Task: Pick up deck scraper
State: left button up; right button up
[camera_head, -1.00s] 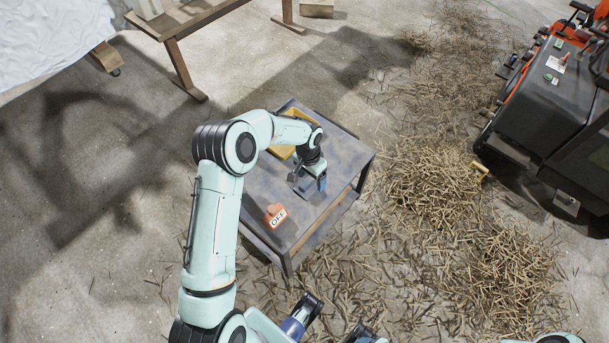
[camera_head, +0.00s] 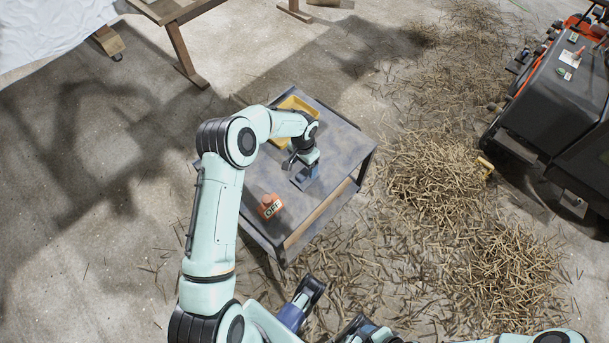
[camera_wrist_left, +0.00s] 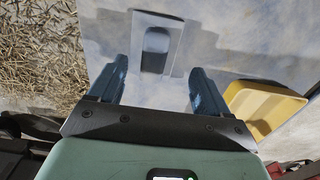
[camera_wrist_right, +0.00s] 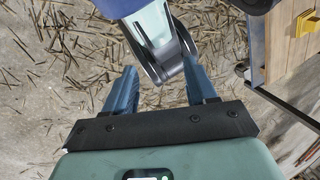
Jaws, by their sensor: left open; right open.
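A grey flat piece with a dark raised block, which looks like the deck scraper (camera_wrist_left: 155,42), lies on the cart's top in the left wrist view. My left gripper (camera_wrist_left: 158,72) is open, its two blue fingers apart with the scraper ahead between them. In the head view my left gripper (camera_head: 305,177) is low over the cart's top and hides most of the scraper there. No contact shows. My right gripper (camera_wrist_right: 162,82) is open and empty in its wrist view, above the straw-strewn floor.
The grey cart (camera_head: 345,143) holds a yellow tray (camera_head: 298,103) at the back and an orange OFF-marked block (camera_head: 270,206) near the front left. Wood scraps (camera_head: 445,180) litter the floor right of it. A dark machine (camera_head: 560,105) stands at the far right.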

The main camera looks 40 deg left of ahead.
pick_arm(q)
jog(key=f, duration=0.3)
jog(key=shift+s+f, duration=0.2)
jog(key=shift+f, duration=0.05)
jog(key=c, duration=1.1)
jog(key=shift+c, duration=0.2)
pick_arm(e)
jog(key=shift+w+d+f, duration=0.2)
jog(key=shift+w+f, duration=0.2)
jog(key=shift+w, duration=0.1)
pick_arm(q)
jog(key=shift+r, duration=0.1)
notch_tip(320, 180, up, 10)
jog(key=shift+f+p, duration=0.15)
jog(key=shift+p, duration=0.5)
notch_tip(320, 180, up, 10)
jog(key=p, duration=0.1)
send_over(303, 170)
pick_arm(e)
jog(key=shift+g, duration=0.4)
jog(key=s+r, duration=0.1)
jog(key=s+a+r, duration=0.1)
jog(key=s+r, duration=0.1)
jog(key=shift+r, duration=0.15)
